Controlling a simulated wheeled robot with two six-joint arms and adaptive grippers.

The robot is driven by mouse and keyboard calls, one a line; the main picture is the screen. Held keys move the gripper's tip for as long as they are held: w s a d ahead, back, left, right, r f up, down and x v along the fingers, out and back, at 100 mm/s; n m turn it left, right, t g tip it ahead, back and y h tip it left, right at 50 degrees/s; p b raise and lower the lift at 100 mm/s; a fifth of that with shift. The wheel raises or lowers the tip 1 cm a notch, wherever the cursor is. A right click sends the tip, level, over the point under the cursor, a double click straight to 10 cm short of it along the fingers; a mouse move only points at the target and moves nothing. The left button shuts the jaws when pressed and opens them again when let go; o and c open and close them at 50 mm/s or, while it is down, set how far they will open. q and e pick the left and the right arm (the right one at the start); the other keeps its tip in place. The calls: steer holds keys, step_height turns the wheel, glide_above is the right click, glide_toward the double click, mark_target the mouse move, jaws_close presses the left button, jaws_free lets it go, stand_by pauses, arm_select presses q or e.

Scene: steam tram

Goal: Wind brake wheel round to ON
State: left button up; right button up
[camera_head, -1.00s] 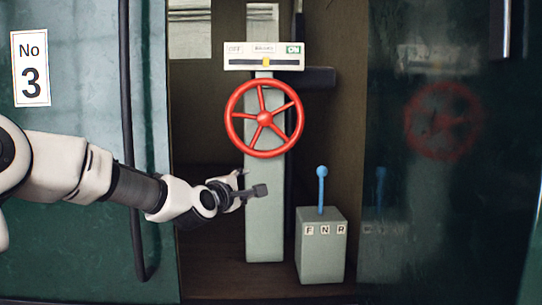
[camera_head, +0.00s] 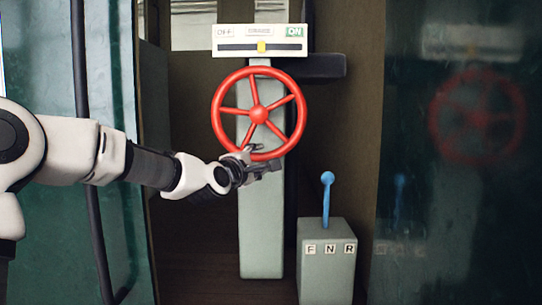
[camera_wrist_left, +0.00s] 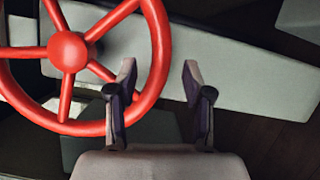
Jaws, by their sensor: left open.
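The red brake wheel (camera_head: 258,115) with its spokes is mounted on a pale grey-green column (camera_head: 262,230). Above it, a white panel (camera_head: 230,48) reads OFF at left and ON at right, with a yellow marker (camera_head: 262,47) near the middle of its dark slot. My left gripper (camera_head: 265,158) is open at the lower rim of the wheel. In the left wrist view, the wheel (camera_wrist_left: 68,50) fills the upper left. One finger of my gripper (camera_wrist_left: 160,72) overlaps the rim and the other is clear of it; I cannot tell if they touch. My right gripper is not in view.
A grey box (camera_head: 327,260) marked F, N, R with an upright blue lever (camera_head: 327,195) stands right of the column. A dark glossy panel (camera_head: 450,220) at far right reflects the wheel. A dark handrail (camera_head: 82,150) runs down the green wall at left.

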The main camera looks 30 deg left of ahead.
mark_target(265, 154)
arm_select(q)
steer(key=shift+w+a+r+p, duration=0.1)
steer(key=shift+w+r+p, duration=0.2)
steer(key=shift+w, duration=0.35)
steer(key=shift+w+a+r+p, duration=0.1)
steer(key=shift+w+r+p, duration=0.15)
steer(key=shift+w, duration=0.35)
steer(key=w, duration=0.3)
steer(key=shift+a+f+p, duration=0.2)
steer(key=shift+f+p, duration=0.1)
steer(key=shift+f, duration=0.1)
steer(key=shift+w, duration=0.3)
steer(key=shift+s+r, duration=0.1)
steer(key=shift+s, duration=0.25)
jaws_close()
steer(key=shift+r, duration=0.1)
